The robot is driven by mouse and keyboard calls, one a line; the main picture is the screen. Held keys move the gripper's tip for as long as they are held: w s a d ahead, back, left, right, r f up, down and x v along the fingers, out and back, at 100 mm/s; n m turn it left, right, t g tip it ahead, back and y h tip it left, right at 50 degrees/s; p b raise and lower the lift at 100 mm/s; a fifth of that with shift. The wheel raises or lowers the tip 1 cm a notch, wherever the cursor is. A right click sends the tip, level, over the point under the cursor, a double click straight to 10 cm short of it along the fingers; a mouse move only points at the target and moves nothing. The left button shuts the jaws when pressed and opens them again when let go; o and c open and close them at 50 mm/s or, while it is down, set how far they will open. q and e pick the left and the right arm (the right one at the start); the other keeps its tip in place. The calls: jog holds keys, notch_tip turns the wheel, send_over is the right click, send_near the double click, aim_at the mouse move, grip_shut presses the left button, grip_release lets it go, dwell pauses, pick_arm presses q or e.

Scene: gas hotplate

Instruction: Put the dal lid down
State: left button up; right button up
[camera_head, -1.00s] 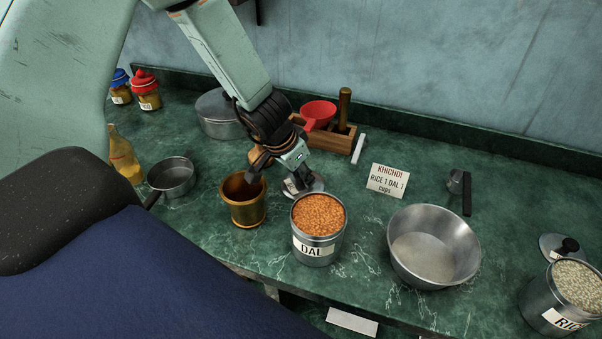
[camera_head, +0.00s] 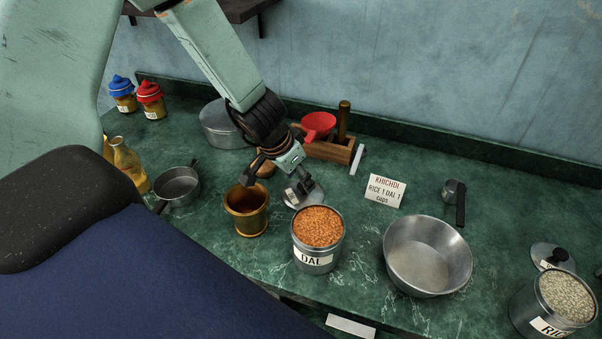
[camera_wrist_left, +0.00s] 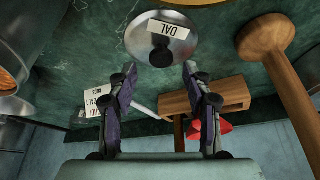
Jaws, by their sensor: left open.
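The dal lid (camera_head: 313,194) is a steel disc with a DAL label. It lies on the green counter just behind the open dal canister (camera_head: 316,258), which is full of orange lentils. In the left wrist view the lid (camera_wrist_left: 185,52) shows its label and dark knob (camera_wrist_left: 161,57). My left gripper (camera_head: 275,190) hangs over the lid from above. In the left wrist view its fingers (camera_wrist_left: 160,72) are spread apart on either side of the knob, with nothing clasped between them. My right gripper is not in view.
A brass mortar (camera_head: 246,222) stands close left of the lid. A wooden box (camera_head: 327,151) with a red funnel (camera_head: 318,123) is behind. A steel bowl (camera_head: 428,277), a recipe card (camera_head: 385,191) and a rice canister (camera_head: 535,312) are to the right. Some counter between them is clear.

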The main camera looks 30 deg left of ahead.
aim_at(294, 200)
pick_arm(q)
jog(key=p+v, duration=0.7)
jog(key=v, duration=0.1)
jog(key=shift+r, duration=0.15)
jog(key=shift+s, duration=0.1)
dwell(0.7)
